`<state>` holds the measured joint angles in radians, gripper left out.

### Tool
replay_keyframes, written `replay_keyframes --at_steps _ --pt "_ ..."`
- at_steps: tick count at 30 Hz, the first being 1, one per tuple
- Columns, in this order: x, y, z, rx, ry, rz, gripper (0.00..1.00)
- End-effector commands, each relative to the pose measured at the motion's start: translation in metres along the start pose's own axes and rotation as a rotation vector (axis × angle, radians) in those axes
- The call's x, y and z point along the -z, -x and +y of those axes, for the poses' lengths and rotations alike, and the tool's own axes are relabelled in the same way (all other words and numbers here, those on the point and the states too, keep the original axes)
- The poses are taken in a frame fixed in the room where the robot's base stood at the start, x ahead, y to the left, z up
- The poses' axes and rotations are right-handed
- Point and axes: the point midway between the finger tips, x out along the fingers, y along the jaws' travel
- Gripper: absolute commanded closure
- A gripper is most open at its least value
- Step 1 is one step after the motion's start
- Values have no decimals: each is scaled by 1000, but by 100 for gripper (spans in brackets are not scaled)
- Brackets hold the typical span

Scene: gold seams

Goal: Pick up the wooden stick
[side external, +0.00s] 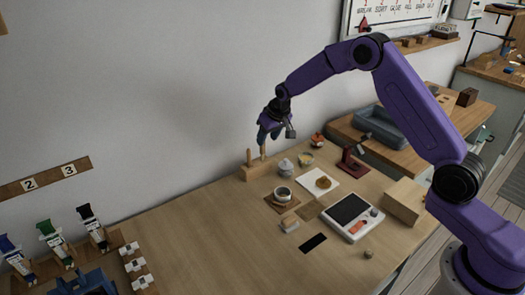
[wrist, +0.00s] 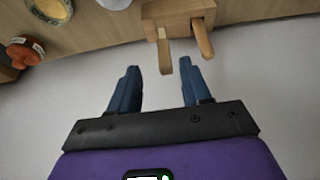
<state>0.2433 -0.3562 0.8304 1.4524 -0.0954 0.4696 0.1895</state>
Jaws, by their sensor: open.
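Two wooden sticks stand upright in a small wooden block (side external: 258,172) near the wall in the side view. One stick (side external: 249,157) is at the block's left, the other (side external: 263,151) lies just under my gripper (side external: 268,137). In the wrist view, the block (wrist: 176,12) is at the top, with one stick (wrist: 164,52) reaching down between my fingertips and a second stick (wrist: 203,40) to its right. My gripper (wrist: 160,78) is open with blue fingers spread. The nearer stick's tip appears closer to the right finger; contact cannot be told.
A scale (side external: 352,216) is further right. The wall is close behind.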

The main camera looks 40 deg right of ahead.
Motion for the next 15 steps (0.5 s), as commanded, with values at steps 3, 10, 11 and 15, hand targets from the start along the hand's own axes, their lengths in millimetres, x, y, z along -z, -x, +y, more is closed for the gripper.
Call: replay_keyframes --at_steps 3,10,11,15 --pt "0 -5 0 0 0 0 52" --pt "2 -30 -5 0 1 -2 52" --pt "2 -33 -6 0 1 -3 52" --pt "2 -48 -6 0 0 -2 52"
